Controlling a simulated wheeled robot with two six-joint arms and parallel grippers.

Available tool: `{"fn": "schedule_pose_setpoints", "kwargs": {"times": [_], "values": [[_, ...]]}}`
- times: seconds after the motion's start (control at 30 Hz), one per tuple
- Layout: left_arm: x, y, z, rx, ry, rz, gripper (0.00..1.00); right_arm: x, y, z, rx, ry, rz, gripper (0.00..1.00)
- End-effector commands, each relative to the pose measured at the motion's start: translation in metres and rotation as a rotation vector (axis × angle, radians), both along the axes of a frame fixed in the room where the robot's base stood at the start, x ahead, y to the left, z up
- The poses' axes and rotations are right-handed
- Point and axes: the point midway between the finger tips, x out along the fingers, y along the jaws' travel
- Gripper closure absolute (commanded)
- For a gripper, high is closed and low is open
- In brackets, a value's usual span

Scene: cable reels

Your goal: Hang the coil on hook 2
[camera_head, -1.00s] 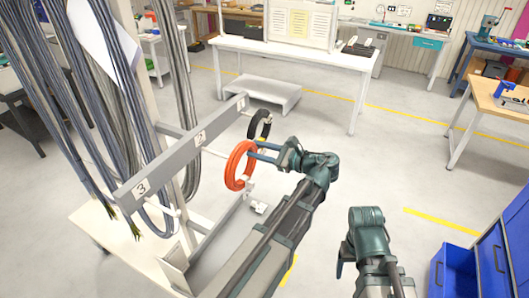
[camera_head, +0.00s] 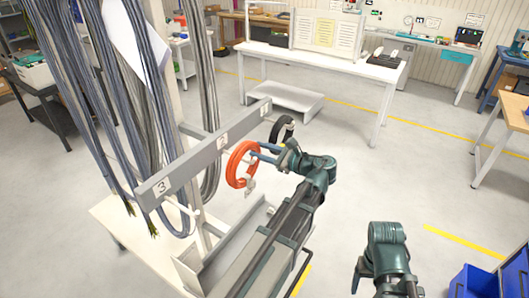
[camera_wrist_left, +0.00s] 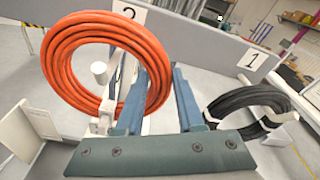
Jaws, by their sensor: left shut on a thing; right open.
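The orange coil (camera_head: 232,168) is held upright by my left gripper (camera_head: 255,152), whose blue fingers are shut on its side. In the left wrist view the coil (camera_wrist_left: 60,60) stands in front of the grey rail near label 2 (camera_wrist_left: 128,12). A white peg end (camera_wrist_left: 99,72) shows within the ring's opening; how far the ring is around it is unclear. In the head view the label 2 plate (camera_head: 223,140) is just left of the coil, and the coil hides most of that hook. My right gripper (camera_head: 357,275) is open and empty at lower right.
A black coil (camera_head: 289,124) hangs by label 1, close beyond my left gripper; it also shows in the left wrist view (camera_wrist_left: 245,98). Grey cables (camera_head: 85,110) hang left of the rail (camera_head: 180,168). A blue drawer cabinet (camera_head: 480,283) is at lower right.

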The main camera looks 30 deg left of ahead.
Motion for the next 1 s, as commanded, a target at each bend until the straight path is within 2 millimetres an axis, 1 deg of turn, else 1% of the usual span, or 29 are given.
{"fn": "schedule_pose_setpoints", "kwargs": {"times": [0.03, 0.23, 0.4, 0.77, 0.8, 0.93, 0.97, 1.0], "values": [[0.000, 0.000, -0.008, 0.001, 0.001, -0.001, 1.00, 0.000, 0.000, -0.008, 0.000, 0.000, 0.000, 0.25], [0.000, 0.001, -0.017, 0.001, 0.001, -0.001, 1.00, 0.000, 0.000, -0.017, 0.000, -0.001, 0.001, 0.25], [0.000, 0.001, -0.020, 0.001, 0.001, -0.001, 1.00, 0.000, 0.000, -0.020, 0.000, -0.001, 0.001, 0.25], [0.000, 0.001, -0.020, 0.001, 0.001, -0.001, 1.00, 0.000, 0.000, -0.020, 0.000, -0.001, 0.001, 0.25], [0.000, 0.001, -0.020, 0.002, 0.001, 0.000, 0.56, 0.000, 0.000, -0.020, 0.000, -0.001, 0.001, 0.25], [0.000, 0.001, -0.020, 0.001, 0.000, -0.001, 0.33, 0.000, 0.000, -0.020, 0.000, -0.001, 0.001, 0.25], [0.000, 0.001, -0.020, 0.001, 0.000, -0.001, 0.28, 0.000, 0.000, -0.020, 0.000, -0.001, 0.001, 0.25], [0.000, 0.001, -0.020, 0.001, 0.000, 0.000, 0.28, 0.000, 0.000, -0.020, 0.000, -0.001, 0.001, 0.25]]}}
